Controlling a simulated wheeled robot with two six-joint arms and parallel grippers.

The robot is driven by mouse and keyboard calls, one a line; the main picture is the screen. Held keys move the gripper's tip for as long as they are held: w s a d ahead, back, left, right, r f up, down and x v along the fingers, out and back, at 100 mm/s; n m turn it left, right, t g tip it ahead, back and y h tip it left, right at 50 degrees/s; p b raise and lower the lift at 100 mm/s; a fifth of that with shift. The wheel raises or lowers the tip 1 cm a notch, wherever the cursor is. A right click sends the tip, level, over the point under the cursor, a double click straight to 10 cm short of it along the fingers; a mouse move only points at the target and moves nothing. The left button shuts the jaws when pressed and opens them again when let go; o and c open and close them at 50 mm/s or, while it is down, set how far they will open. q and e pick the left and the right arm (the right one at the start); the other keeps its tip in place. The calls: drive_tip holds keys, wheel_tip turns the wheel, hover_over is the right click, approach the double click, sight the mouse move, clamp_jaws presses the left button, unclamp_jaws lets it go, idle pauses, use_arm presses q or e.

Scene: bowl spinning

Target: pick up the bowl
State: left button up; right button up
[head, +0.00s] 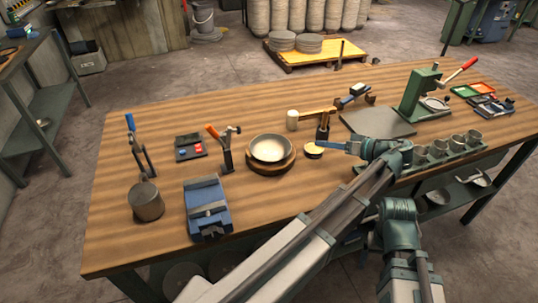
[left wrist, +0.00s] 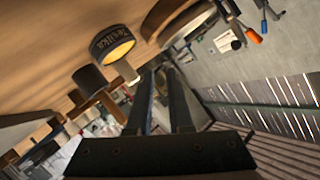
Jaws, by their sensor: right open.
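A pale metal bowl (head: 270,148) sits upright on a round wooden base (head: 271,169) near the middle of the workbench. My left gripper (head: 332,145) is to the right of the bowl, apart from it, with its fingers pointing left. In the left wrist view its two fingers (left wrist: 160,80) stand a little apart with no held object visible between them.
A small round tin (head: 314,150) stands between the bowl and my left gripper, also seen in the left wrist view (left wrist: 112,45). A mallet (head: 305,117) lies behind. A blue vise (head: 207,208) and an orange-handled clamp (head: 222,148) are left of the bowl. Several metal cups stand at the right.

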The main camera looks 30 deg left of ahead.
sight(270, 151)
use_arm(q)
drive_tip(key=b+x, duration=0.2)
drive_tip(key=x, duration=0.5)
drive_tip(key=shift+a+f, duration=0.1)
drive_tip(key=shift+f, duration=0.05)
drive_tip(key=shift+a, duration=0.55)
drive_tip(key=b+x, duration=0.2)
drive_tip(key=x, duration=0.3)
drive_tip(key=shift+s+a, duration=0.1)
drive_tip(key=shift+a, duration=0.05)
clamp_jaws()
idle(0.6)
